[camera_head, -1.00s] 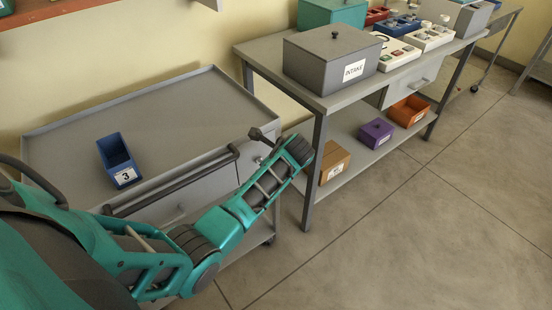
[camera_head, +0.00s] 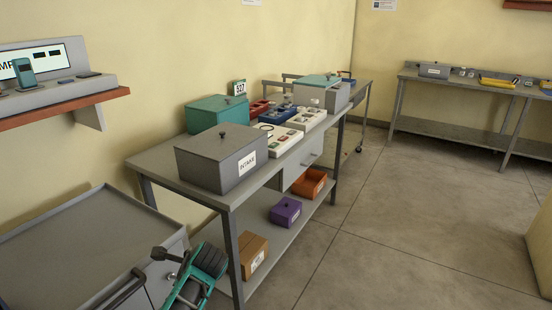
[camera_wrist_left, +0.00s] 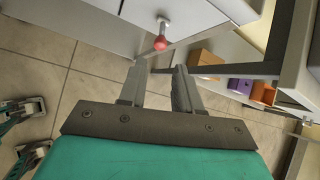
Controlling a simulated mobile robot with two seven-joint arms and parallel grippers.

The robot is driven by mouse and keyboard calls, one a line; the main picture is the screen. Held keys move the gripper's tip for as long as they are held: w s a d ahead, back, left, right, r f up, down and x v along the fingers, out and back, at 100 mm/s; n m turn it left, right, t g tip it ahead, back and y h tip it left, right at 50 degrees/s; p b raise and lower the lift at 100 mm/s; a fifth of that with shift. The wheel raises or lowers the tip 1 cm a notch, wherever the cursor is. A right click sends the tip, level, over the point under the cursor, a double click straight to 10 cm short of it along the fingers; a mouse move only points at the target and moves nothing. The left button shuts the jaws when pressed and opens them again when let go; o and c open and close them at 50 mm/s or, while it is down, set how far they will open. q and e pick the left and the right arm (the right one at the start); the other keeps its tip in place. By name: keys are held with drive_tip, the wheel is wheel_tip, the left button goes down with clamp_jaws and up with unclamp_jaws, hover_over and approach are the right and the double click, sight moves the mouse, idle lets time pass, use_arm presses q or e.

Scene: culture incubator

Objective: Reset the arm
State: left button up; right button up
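My left arm (camera_head: 200,272) shows at the bottom left of the head view, beside the grey cart (camera_head: 75,248) and the near end of the long bench. Its fingertips cannot be made out there. In the left wrist view my left gripper (camera_wrist_left: 161,68) has its two fingers apart with nothing between them. My right gripper cannot be made out in either view.
The long bench (camera_head: 165,160) carries a grey INTAKE box (camera_head: 215,160), a teal box (camera_head: 215,112) and several small trays. Its lower shelf holds brown (camera_head: 252,253), purple (camera_head: 285,212) and orange (camera_head: 309,184) boxes. The floor (camera_head: 385,240) to the right is clear.

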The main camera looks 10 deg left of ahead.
use_arm(q)
drive_tip(key=s+d+f+n+t+h, duration=0.3)
drive_tip(key=s+d+f+n+h, duration=0.25)
drive_tip(key=s+f+n, duration=0.4)
drive_tip(key=s+d+r+n+t+h, duration=0.1)
drive_tip(key=s+d+r+n, duration=0.1)
drive_tip(key=s, duration=0.3)
drive_tip(key=s+d+r+n+t+h, duration=0.2)
drive_tip(key=s+d+n, duration=0.1)
drive_tip(key=s+n, duration=0.2)
drive_tip(key=shift+s+d+r, duration=0.2)
drive_tip(key=shift+s+r, duration=0.15)
drive_tip(key=shift+s, duration=0.4)
